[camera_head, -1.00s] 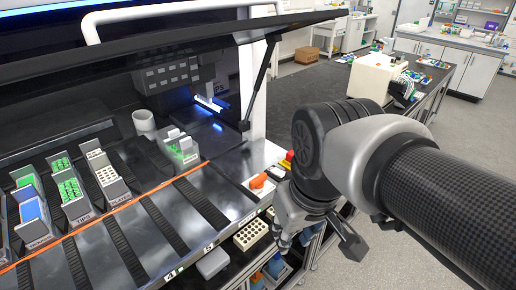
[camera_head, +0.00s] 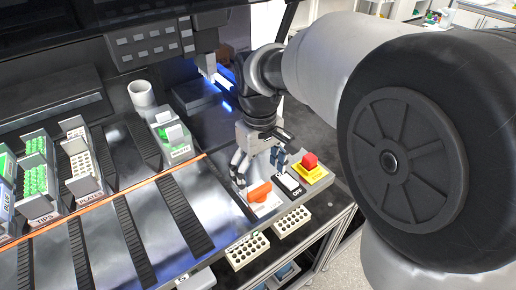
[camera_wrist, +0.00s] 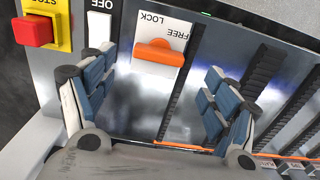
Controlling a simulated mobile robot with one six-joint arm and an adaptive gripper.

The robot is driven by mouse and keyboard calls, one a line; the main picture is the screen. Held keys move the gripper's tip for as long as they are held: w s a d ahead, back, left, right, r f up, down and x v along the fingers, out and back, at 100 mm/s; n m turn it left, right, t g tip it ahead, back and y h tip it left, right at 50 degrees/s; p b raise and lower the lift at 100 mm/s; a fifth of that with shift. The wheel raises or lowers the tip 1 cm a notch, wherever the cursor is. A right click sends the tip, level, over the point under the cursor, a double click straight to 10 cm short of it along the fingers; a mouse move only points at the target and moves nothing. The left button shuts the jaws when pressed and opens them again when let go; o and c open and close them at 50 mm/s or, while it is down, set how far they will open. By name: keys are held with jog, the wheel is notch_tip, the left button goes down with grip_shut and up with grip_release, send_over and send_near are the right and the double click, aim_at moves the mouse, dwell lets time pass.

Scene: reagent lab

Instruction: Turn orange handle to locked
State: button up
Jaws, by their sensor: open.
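The orange handle (camera_head: 260,191) sits on a white plate at the front right of the machine's deck. In the wrist view the handle (camera_wrist: 158,54) lies across the plate (camera_wrist: 172,82), below the printed words LOCK and FREE, which appear inverted. I cannot tell for certain which word it points to. My gripper (camera_head: 258,172) hangs just behind and above the handle, pointing down. In the wrist view my gripper (camera_wrist: 152,100) is open and empty, its blue-padded fingers wide apart. The handle shows beyond the gap between them, not touched.
A white OFF switch (camera_head: 288,184) and a red stop button (camera_head: 310,161) on a yellow base stand right of the handle. Racks such as the TIPS rack (camera_head: 38,187) stand at left. White perforated blocks (camera_head: 247,250) lie below the deck's front edge.

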aim_at(260, 189)
notch_tip(260, 189, down, 6)
jog(key=shift+r+b, duration=0.25)
jog(key=shift+b, duration=0.5)
jog(key=shift+c, duration=0.4)
jog(key=c, duration=1)
